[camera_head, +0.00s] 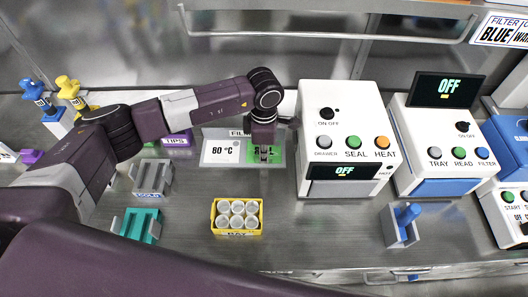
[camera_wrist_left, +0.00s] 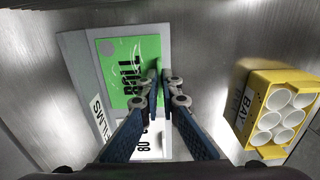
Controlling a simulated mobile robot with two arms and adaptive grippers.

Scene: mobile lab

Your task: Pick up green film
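The green film (camera_head: 274,157) lies flat on a light grey holder (camera_head: 215,161) that carries white labels, one reading 80 °C. In the left wrist view the film (camera_wrist_left: 125,60) is a bright green sheet with dark print. My left gripper (camera_head: 264,153) points down over the film and hides part of it. In the left wrist view its fingers (camera_wrist_left: 161,82) are partly open, with a narrow gap between the tips, near the film's right edge. I cannot tell whether the tips touch the film. My right gripper is not in view.
A yellow rack of white tubes (camera_head: 213,222) stands in front of the holder. A white sealing machine (camera_head: 312,100) stands close to its right. Grey (camera_head: 152,176) and teal (camera_head: 139,226) holders stand to the left. Open bench lies between the rack and the machine.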

